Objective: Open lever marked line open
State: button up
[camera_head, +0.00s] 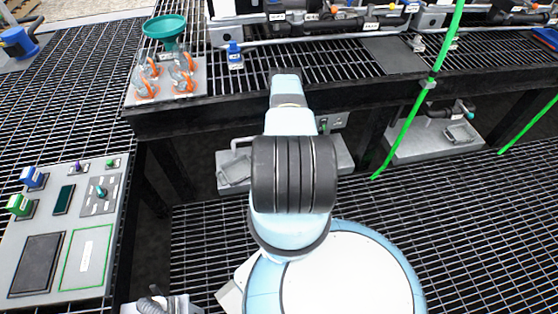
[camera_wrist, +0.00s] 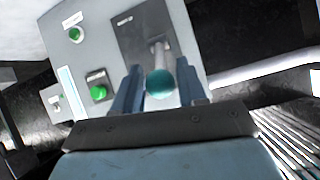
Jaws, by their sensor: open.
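In the wrist view a lever with a teal ball knob (camera_wrist: 160,83) stands out from a dark plate (camera_wrist: 135,38) on a grey panel (camera_wrist: 92,58). The plate has a small label at its top, too small to read. My gripper (camera_wrist: 159,74) is open, with one blue-grey finger left of the knob and the other right of it. The knob appears between the fingers in the picture; I cannot tell whether either touches it. In the head view my arm reaches away toward the bench, and my gripper's fingers and the lever are hidden.
Two green buttons (camera_wrist: 98,92) sit left of the lever plate. A pale pipe (camera_wrist: 265,68) runs right of the panel. In the head view a separate control panel (camera_head: 107,240) stands at left, green hoses (camera_head: 412,115) hang at right, and the bench edge (camera_head: 225,115) crosses ahead.

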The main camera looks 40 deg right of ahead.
jog(key=v, duration=1.2)
jog(key=shift+d+f, duration=0.1)
jog(key=shift+f, duration=0.05)
